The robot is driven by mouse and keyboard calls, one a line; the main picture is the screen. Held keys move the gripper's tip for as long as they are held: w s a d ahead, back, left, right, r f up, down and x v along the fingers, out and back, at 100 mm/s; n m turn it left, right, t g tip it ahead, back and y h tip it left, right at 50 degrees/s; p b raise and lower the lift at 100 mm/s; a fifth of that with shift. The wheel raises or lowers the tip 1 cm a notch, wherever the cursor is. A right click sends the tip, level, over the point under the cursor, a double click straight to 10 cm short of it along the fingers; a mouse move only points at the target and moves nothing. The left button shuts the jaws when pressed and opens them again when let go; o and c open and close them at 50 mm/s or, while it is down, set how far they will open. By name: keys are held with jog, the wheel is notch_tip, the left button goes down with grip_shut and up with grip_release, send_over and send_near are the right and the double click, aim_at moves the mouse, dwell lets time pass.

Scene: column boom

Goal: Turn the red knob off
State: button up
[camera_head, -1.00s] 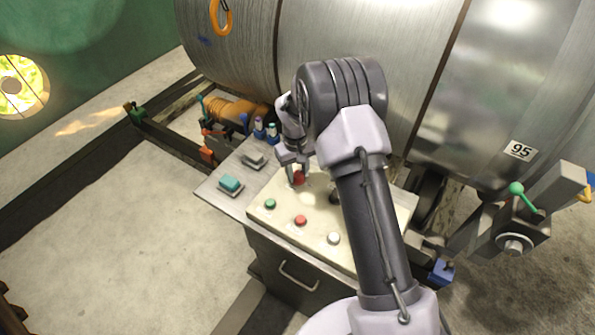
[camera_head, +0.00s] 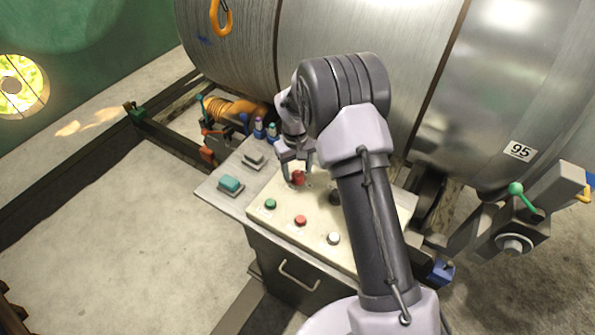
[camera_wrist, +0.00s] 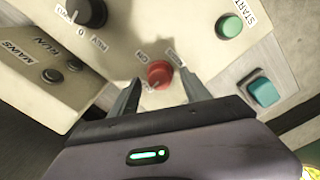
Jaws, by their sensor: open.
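The red knob (camera_head: 298,178) stands on the cream control panel (camera_head: 317,227) in the head view. My gripper (camera_head: 297,172) is over the panel at the knob. In the wrist view my gripper (camera_wrist: 160,88) is open, with one finger to each side of the knob's near edge. The fingers look apart from the knob; I cannot tell their exact height.
A green start button (camera_wrist: 231,25), a red button (camera_head: 300,220) and a white button (camera_head: 333,238) share the panel. A dark rotary knob (camera_wrist: 87,13) is nearby. A teal switch (camera_head: 230,184) sits left. A large metal drum (camera_head: 345,35) rises behind.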

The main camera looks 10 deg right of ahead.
aim_at(296, 174)
notch_tip(296, 174, up, 16)
jog(key=p, duration=0.3)
jog(key=shift+a, duration=0.3)
jog(key=shift+s+r, duration=0.1)
jog(key=shift+r, duration=0.05)
jog(key=s+a+r+m+t+y+b, duration=0.1)
jog(key=s+r+m+b, duration=0.1)
jog(key=s+r+b, duration=0.3)
jog(key=s+r+m+t+b, duration=0.1)
jog(key=s+r+t+b, duration=0.15)
jog(key=s, duration=0.55)
jog(key=s+a+f+m+t+b, duration=0.1)
jog(key=s+f+m+b, duration=0.1)
jog(key=s, duration=0.7)
jog(key=s+a+f+m+t+y+b, duration=0.1)
jog(key=s+f+b, duration=0.1)
jog(key=s, duration=0.7)
jog(key=shift+f+m+b, duration=0.15)
jog(key=shift+m+b, duration=0.25)
jog(key=shift+b, duration=0.3)
jog(key=shift+c, duration=0.2)
